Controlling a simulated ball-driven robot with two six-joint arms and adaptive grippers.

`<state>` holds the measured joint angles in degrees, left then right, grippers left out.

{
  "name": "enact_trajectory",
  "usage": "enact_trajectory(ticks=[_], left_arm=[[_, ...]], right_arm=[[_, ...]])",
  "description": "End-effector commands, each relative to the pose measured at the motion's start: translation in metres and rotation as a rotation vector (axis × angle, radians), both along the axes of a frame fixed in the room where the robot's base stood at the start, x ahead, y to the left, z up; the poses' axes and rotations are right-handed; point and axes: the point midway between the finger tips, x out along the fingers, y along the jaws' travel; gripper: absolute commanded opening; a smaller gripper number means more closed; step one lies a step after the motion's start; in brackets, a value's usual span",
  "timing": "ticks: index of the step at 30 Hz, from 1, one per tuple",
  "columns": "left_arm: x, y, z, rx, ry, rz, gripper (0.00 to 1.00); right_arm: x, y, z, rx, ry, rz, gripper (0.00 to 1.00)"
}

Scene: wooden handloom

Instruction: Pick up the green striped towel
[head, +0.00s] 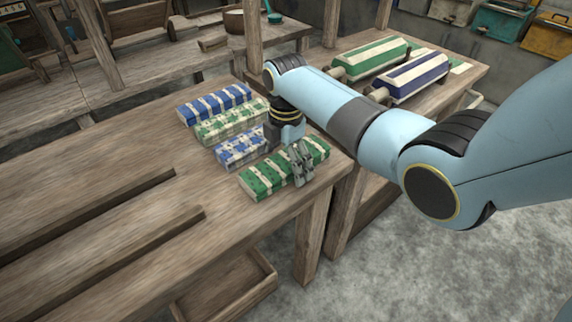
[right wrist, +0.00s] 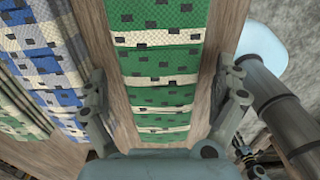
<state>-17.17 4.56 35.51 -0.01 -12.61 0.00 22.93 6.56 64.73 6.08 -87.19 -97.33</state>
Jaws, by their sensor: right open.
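The green striped towel (head: 262,180), dark green with cream bands, lies folded on the near right corner of the wooden table. My right gripper (head: 302,163) is over its right part. In the right wrist view the green towel (right wrist: 158,65) runs lengthwise between the two spread fingers of the gripper (right wrist: 164,80). A strip of bare wood shows on each side of the towel. The gripper is open and empty. I cannot tell the exact height of the fingertips over the table. My left gripper is not seen.
A blue and white towel (head: 236,152) lies beside the green one, with a pale green towel (head: 226,124) and a blue striped towel (head: 212,104) behind. Two rolls, green (head: 372,58) and blue (head: 418,80), sit on another table. Loom beams (head: 110,245) lie at left.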

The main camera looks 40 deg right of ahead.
Motion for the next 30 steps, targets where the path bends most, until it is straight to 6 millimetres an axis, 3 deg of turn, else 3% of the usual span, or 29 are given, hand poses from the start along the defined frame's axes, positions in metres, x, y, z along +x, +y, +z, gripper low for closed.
enact_trajectory(ticks=[2,15,25,30], left_arm=[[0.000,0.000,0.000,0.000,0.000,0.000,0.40],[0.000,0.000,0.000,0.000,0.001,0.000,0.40],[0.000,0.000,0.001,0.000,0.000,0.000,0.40],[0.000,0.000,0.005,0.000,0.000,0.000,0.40]], right_arm=[[0.000,0.000,0.000,0.000,0.000,0.000,0.94],[0.000,0.000,0.000,0.000,0.000,-0.001,0.37],[0.000,0.000,0.004,-0.001,-0.001,-0.001,0.35],[0.001,-0.001,0.022,-0.001,-0.003,-0.001,0.35]])
